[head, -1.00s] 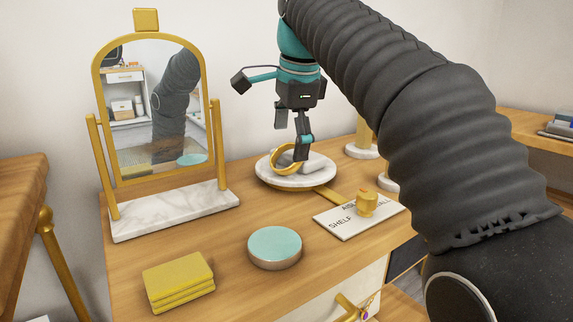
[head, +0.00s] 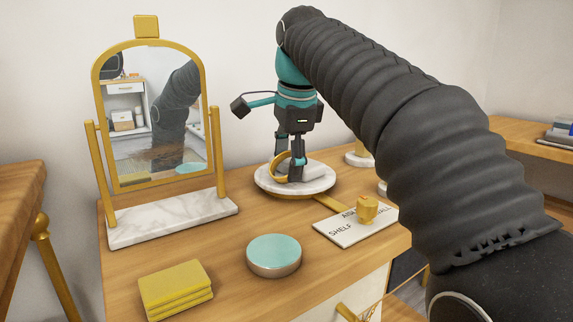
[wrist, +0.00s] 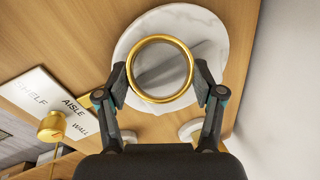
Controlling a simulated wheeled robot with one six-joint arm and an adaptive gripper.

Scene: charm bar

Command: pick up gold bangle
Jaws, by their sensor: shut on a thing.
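The gold bangle (head: 274,166) is a plain shiny ring at the marble-topped round stand (head: 324,184), near the back of the wooden counter. In the wrist view the bangle (wrist: 160,100) is a full circle in front of the marble (wrist: 140,36). My gripper (head: 287,176) points down over the stand. In the wrist view its two fingers (wrist: 160,84) press the bangle from left and right. Whether the bangle touches the marble is not clear. A finger hides part of the ring in the head view.
A gold-framed mirror (head: 204,100) stands to the left. A teal-lidded round tin (head: 274,249) and a yellow stack (head: 176,287) lie in front. A printed card (head: 340,228) with a gold knob-like piece (head: 367,209) is right of the stand. Bare counter lies between.

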